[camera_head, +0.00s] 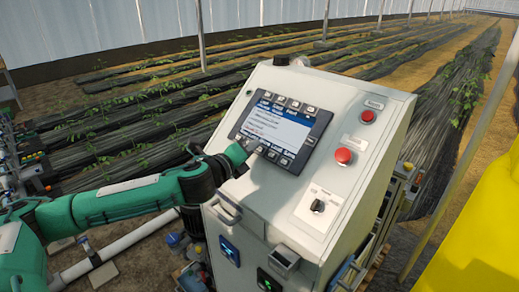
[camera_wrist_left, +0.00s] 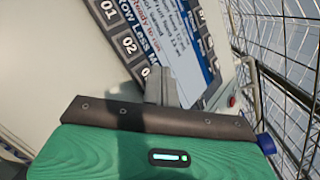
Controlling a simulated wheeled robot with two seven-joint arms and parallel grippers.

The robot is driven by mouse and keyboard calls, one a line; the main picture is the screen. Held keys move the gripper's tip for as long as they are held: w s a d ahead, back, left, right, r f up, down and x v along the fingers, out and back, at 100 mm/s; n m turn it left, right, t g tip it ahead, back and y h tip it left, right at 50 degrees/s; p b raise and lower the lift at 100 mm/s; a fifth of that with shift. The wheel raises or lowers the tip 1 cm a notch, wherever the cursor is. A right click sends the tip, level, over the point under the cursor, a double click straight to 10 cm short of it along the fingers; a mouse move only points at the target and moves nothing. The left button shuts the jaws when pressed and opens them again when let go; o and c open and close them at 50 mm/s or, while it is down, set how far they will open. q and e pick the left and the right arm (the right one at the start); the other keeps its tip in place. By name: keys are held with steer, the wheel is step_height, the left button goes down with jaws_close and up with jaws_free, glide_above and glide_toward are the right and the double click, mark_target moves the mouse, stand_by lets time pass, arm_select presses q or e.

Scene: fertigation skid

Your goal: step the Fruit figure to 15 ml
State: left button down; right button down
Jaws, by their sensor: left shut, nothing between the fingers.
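The control panel's screen (camera_head: 275,127) is lit, with a blue header, a pale text area and a blue bottom bar. Its text is too small to read in the head view, so I cannot make out the Fruit figure. Grey keys surround it. The left wrist view shows the screen (camera_wrist_left: 180,35) at a slant, with keys marked 01 (camera_wrist_left: 108,8) and 02 (camera_wrist_left: 129,45) along one edge. My left gripper (camera_head: 249,146) is shut and empty at the panel's lower left edge. Its fingers (camera_wrist_left: 162,82) cover part of the key row; contact cannot be told. My right gripper is out of view.
The white cabinet (camera_head: 270,78) carries two red buttons, the lower one (camera_head: 344,155) larger, and a black rotary switch (camera_head: 318,206). A handle (camera_head: 227,208) sticks out at its lower left. A yellow shape (camera_head: 475,235) fills the right corner.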

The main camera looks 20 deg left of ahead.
arm_select(q)
steer(key=shift+w+f, duration=0.2)
steer(key=shift+w+d+f, duration=0.15)
steer(key=shift+w+f, duration=0.05)
steer(key=shift+f, duration=0.1)
stand_by(0.9)
steer(key=shift+r, duration=0.15)
steer(key=shift+s+a+r+p, duration=0.2)
steer(key=shift+s+r+p, duration=0.25)
steer(key=shift+s, duration=0.05)
steer(key=shift+r, duration=0.1)
steer(key=shift+s+r+p, duration=0.15)
steer(key=shift+r+p, duration=0.05)
steer(key=shift+p, duration=0.1)
steer(key=s+r+p, duration=0.1)
steer(key=s+a+r, duration=0.1)
steer(key=s+r, duration=0.1)
steer(key=shift+p, duration=0.4)
steer(key=shift+w, duration=0.15)
stand_by(2.9)
